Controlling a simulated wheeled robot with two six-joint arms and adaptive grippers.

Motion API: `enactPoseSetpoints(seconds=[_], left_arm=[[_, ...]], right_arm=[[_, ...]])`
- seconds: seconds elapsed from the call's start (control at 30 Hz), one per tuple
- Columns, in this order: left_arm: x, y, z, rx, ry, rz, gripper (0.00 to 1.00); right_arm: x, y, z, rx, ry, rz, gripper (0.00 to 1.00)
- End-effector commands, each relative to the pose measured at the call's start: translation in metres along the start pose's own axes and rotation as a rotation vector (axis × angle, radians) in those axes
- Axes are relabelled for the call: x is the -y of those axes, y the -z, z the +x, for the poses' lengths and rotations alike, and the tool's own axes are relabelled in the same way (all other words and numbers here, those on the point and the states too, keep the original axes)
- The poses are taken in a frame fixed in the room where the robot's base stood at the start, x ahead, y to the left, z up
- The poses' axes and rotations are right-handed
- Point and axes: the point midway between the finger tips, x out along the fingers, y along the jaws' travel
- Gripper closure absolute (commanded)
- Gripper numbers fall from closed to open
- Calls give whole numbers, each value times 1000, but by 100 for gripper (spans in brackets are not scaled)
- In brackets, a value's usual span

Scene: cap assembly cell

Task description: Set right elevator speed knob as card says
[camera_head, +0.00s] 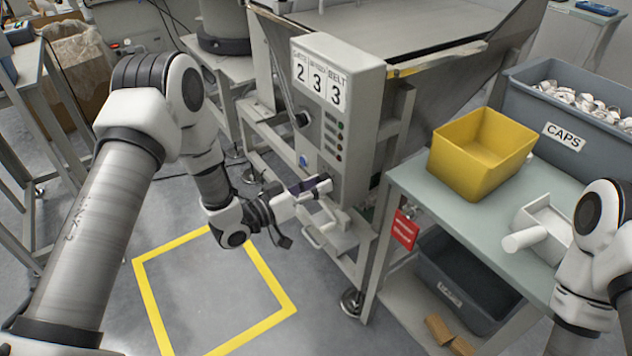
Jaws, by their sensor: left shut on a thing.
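A grey control box (350,150) stands on the frame of the machine. Its card (321,78) shows the numbers 2, 3 and 3; the first label seems to read GATE and the last BELT, while the middle one is too small to read surely. My right gripper is out of view.
A bench (405,178) at right bears a yellow bin (470,165) and a white scoop (540,235). A grey CAPS crate (535,120) stands behind. A dark bin (455,285) is on the lower shelf. Yellow floor tape (150,300) marks clear floor.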

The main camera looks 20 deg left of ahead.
Motion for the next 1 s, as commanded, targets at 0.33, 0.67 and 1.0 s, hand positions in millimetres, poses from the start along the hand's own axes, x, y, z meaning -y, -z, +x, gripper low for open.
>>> enactPoseSetpoints(seconds=[0.33,0.67,1.0], left_arm=[[-1,1,0,0,0,-326,98],[-1,2,0,0,0,-636,98],[-1,1,0,0,1,-881,98]], right_arm=[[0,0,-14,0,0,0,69],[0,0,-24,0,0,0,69],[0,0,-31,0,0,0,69]])
